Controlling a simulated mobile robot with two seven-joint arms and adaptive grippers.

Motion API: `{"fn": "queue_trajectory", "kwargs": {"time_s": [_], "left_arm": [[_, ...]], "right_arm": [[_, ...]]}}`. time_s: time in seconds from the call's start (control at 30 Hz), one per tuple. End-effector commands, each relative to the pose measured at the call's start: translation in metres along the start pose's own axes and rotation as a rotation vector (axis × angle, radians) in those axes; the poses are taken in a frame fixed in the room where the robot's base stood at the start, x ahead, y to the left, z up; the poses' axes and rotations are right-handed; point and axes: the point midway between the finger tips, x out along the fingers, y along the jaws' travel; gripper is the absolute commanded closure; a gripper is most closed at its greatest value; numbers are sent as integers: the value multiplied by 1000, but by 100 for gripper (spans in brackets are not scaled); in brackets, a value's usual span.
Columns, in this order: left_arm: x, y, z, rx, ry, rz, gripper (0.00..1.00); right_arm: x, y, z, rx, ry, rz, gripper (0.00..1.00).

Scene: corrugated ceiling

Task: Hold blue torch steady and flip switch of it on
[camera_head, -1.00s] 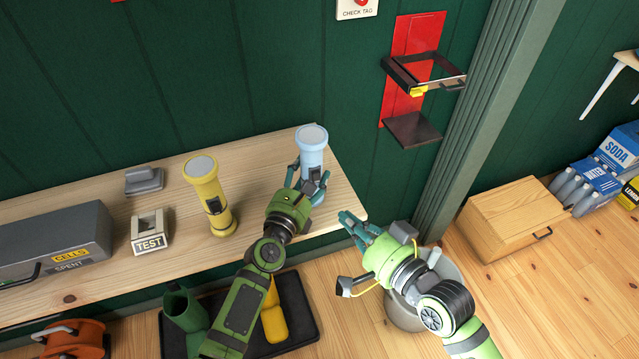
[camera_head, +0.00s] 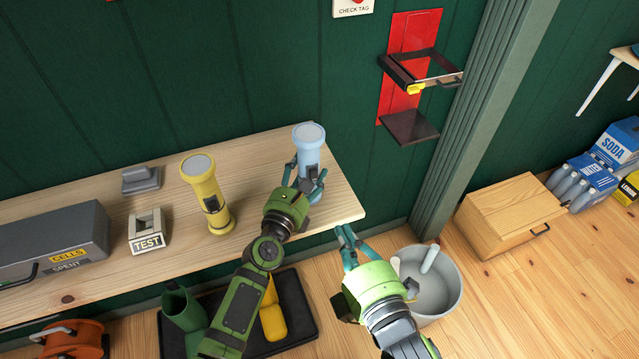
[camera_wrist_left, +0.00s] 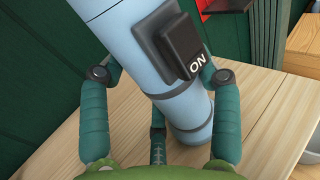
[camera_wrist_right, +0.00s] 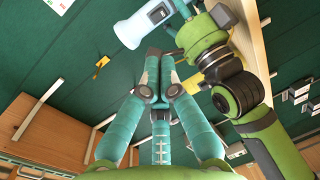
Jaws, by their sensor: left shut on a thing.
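The pale blue torch (camera_head: 307,150) is upright, lens up, at the right end of the wooden bench. My left gripper (camera_head: 305,183) is shut around its body. In the left wrist view the torch (camera_wrist_left: 128,45) has a black switch (camera_wrist_left: 175,42) facing the camera, with ON marked at its lower end. I cannot tell whether its base touches the bench. My right gripper (camera_head: 346,236) is in front of the bench's right corner, apart from the torch. Its fingertips are together and empty in the right wrist view (camera_wrist_right: 157,62), where the torch (camera_wrist_right: 145,27) shows beyond them.
A yellow torch (camera_head: 206,192) stands left of my left gripper. The TEST block (camera_head: 146,243) and a grey CELLS box (camera_head: 55,245) are further left. A grey bucket (camera_head: 445,298) stands on the floor beside my right arm. A red wall bracket (camera_head: 400,107) hangs at the right.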

Motion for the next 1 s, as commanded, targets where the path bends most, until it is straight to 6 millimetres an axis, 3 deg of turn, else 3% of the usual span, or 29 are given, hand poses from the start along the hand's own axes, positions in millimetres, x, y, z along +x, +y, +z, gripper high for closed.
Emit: {"fn": "queue_trajectory", "kwargs": {"time_s": [0.4, 0.57, 1.0], "left_arm": [[-1, 0, -4, 2, 8, -2, 77], [-1, 0, -4, 2, 8, -2, 77], [-1, 0, -4, 2, 9, -2, 77]], "right_arm": [[0, 1, 0, -45, -6, 3, 100], [9, 2, 0, -44, -7, 5, 100], [97, 2, 0, -42, -6, 5, 100]]}}
